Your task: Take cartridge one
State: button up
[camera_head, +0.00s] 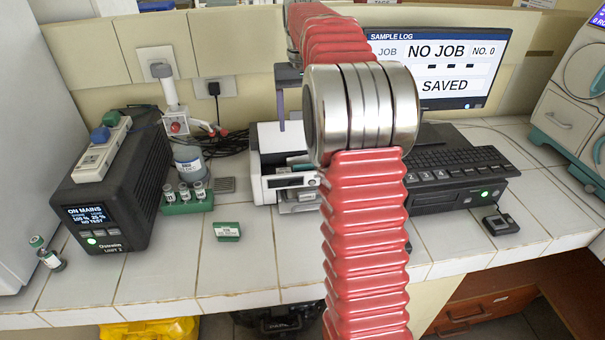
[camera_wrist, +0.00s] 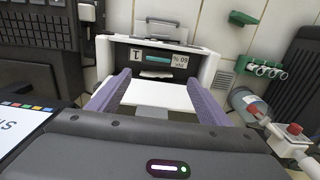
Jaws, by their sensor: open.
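The white and dark machine (camera_head: 285,165) on the bench holds a teal strip, which also shows in the wrist view (camera_wrist: 152,55) between two small labels. One label (camera_wrist: 136,53) looks like an upside-down 1; the other (camera_wrist: 180,61) looks like an upside-down percentage. The strip may be cartridge one, but I cannot tell for sure. My gripper (camera_wrist: 164,76) is open, with purple fingers apart over the machine's white top. Nothing is between the fingers in their grip. In the head view my arm hides the machine's right side and most of the gripper.
A green rack (camera_head: 187,204) with several vials and a small green box (camera_head: 227,232) stand left of the machine. A black power unit (camera_head: 118,190) is further left. A keyboard (camera_head: 455,155) and monitor (camera_head: 440,60) stand at the right. The front tiles are mostly clear.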

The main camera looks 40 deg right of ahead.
jog(key=shift+f, duration=0.1)
send_over(304, 165)
jog(key=f, duration=0.8)
jog(key=shift+w+a+f, duration=0.15)
jog(key=shift+a+f, duration=0.05)
jog(key=shift+f, duration=0.05)
jog(key=shift+d+f, duration=0.2)
jog(key=shift+f, duration=2.4)
jog(key=shift+c, duration=0.5)
jog(key=c, duration=1.3)
jog(key=shift+r, duration=0.15)
